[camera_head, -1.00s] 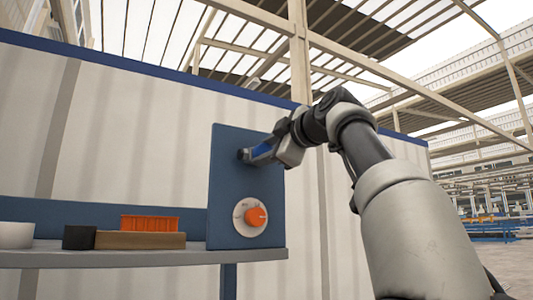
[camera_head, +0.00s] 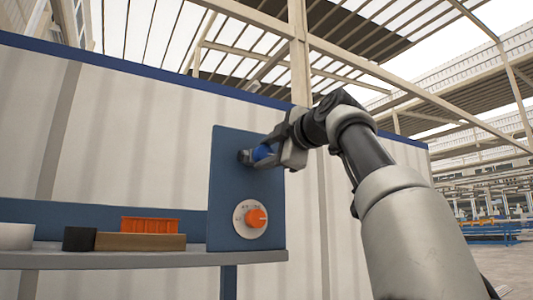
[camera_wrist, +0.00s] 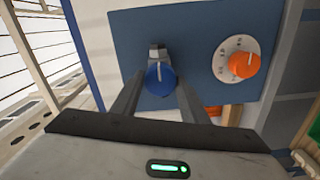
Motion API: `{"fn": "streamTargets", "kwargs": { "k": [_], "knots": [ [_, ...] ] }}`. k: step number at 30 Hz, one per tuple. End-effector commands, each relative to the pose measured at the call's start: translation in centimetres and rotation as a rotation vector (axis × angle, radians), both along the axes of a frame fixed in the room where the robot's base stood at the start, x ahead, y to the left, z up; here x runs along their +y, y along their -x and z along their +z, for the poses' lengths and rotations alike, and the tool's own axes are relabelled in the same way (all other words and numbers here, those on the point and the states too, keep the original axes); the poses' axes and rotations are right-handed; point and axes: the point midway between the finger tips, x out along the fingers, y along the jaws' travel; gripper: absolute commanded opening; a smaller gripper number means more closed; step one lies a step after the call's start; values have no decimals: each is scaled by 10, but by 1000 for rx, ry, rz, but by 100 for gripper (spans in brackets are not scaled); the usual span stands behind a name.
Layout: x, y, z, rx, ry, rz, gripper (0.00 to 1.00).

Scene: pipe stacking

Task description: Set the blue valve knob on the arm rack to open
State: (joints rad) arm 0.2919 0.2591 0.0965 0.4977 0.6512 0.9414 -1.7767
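The blue valve knob (camera_head: 262,152) sits on the upper part of the blue rack panel (camera_head: 232,185). In the wrist view the knob (camera_wrist: 161,79) is round, with a white mark pointing roughly up in the picture. A grey metal fitting (camera_wrist: 157,49) shows just above it. My gripper (camera_head: 252,156) is at the knob, coming from the right. Its two fingers (camera_wrist: 160,84) stand apart, one on each side of the knob. They look very close to it; firm contact does not show. No open or closed label is readable beside the knob.
An orange knob (camera_head: 256,218) on a white dial is lower on the same panel. A shelf (camera_head: 140,258) at left carries an orange bin (camera_head: 150,225), a wooden block (camera_head: 140,241) and a black block (camera_head: 79,239). A pale corrugated wall (camera_head: 130,130) stands behind.

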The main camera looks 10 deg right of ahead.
Motion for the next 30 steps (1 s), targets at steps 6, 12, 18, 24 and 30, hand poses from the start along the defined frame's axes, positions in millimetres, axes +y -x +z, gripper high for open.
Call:
{"fn": "streamTargets", "kwargs": {
  "k": [6,12,18,24,30],
  "knots": [
    [0,0,0,0,-1,0,55],
    [-1,2,0,0,-2,0,55],
    [-10,27,-3,-3,-2,-4,55],
    [-26,73,-4,-2,-2,-7,55],
    [-40,119,-2,-3,0,-7,55]
  ]
}}
